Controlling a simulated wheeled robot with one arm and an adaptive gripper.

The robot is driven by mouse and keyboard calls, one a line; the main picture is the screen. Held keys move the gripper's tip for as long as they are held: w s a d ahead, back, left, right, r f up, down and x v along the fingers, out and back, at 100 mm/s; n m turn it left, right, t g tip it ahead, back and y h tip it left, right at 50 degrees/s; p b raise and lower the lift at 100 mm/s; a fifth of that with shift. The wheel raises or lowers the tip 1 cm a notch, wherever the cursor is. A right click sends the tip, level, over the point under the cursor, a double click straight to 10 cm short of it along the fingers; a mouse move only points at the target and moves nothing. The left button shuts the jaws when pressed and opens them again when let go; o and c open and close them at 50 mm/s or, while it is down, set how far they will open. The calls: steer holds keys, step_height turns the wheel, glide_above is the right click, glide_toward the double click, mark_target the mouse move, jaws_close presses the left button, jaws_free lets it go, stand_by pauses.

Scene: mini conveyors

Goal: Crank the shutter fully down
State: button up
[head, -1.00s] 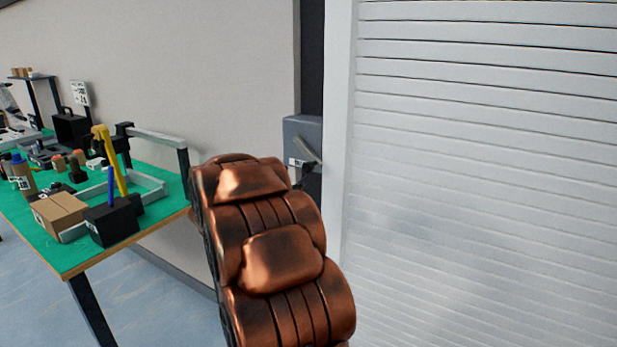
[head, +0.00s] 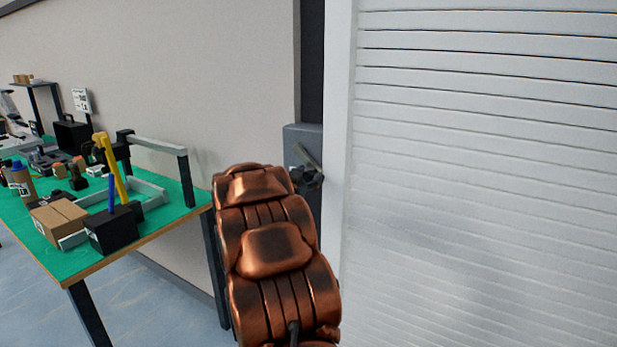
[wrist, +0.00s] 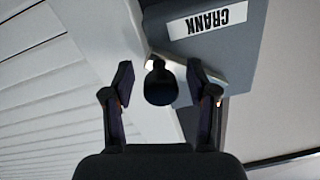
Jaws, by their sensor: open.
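The white slatted shutter (head: 490,190) fills the right of the head view, and part of it shows at the left of the wrist view (wrist: 45,90). The grey crank box (wrist: 215,45) carries an upside-down "CRANK" label in the wrist view; in the head view the box (head: 300,135) stands beside the shutter frame. The crank's dark round knob (wrist: 160,87) sits between the fingers of my open gripper (wrist: 161,92), with a gap on each side.
A green-topped table (head: 165,230) stands at left with a cardboard box (head: 60,220), a black block (head: 112,228), a yellow tool (head: 110,165) and a grey rail arm (head: 155,141). Its right edge is close to my arm. The pale shutter frame (head: 338,150) borders the box.

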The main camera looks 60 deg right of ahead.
jaws_close()
stand_by(0.4)
